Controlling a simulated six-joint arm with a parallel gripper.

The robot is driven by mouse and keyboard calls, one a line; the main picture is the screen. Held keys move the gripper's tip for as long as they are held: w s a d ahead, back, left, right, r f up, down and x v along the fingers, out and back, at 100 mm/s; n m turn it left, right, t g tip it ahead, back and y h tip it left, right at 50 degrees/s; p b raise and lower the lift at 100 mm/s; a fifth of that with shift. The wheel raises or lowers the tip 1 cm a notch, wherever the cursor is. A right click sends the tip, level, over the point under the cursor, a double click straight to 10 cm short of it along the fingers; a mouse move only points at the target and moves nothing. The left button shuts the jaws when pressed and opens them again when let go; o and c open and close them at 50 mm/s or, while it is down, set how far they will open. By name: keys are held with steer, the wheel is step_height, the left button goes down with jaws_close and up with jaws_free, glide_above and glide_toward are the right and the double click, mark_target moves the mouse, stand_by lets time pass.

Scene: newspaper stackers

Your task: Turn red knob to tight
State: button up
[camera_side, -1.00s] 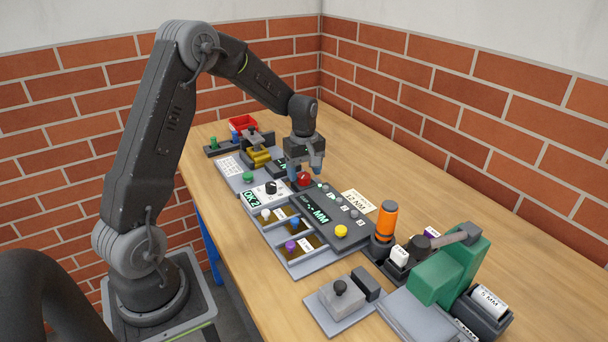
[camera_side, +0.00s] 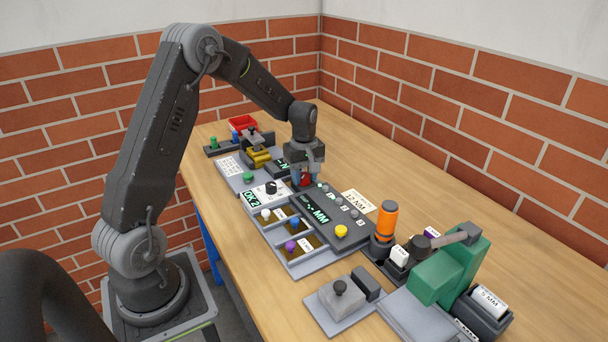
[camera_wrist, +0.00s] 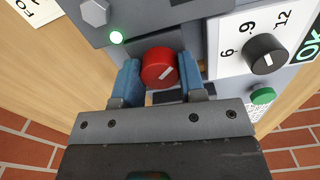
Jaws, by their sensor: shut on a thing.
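The red knob (camera_wrist: 158,68) is round with a white pointer line, and it sits on the grey panel. In the wrist view the line slants up to the right. My gripper (camera_wrist: 160,76) has its two blue fingers on either side of the knob, shut on it. In the side view my gripper (camera_side: 306,182) points down over the panel, and only a bit of the red knob (camera_side: 306,180) shows between the fingers. I see no readable label for tight beside the knob.
A black dial (camera_wrist: 265,54) with a numbered white face and a green button (camera_wrist: 263,96) are close beside my gripper. A lit green lamp (camera_wrist: 116,37) is near the knob.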

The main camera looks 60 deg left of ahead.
mark_target(304, 175)
steer(key=shift+m, duration=2.8)
steer(key=o, duration=0.9)
steer(key=shift+r, duration=0.1)
step_height(304, 175, up, 14)
steer(key=shift+f, duration=0.15)
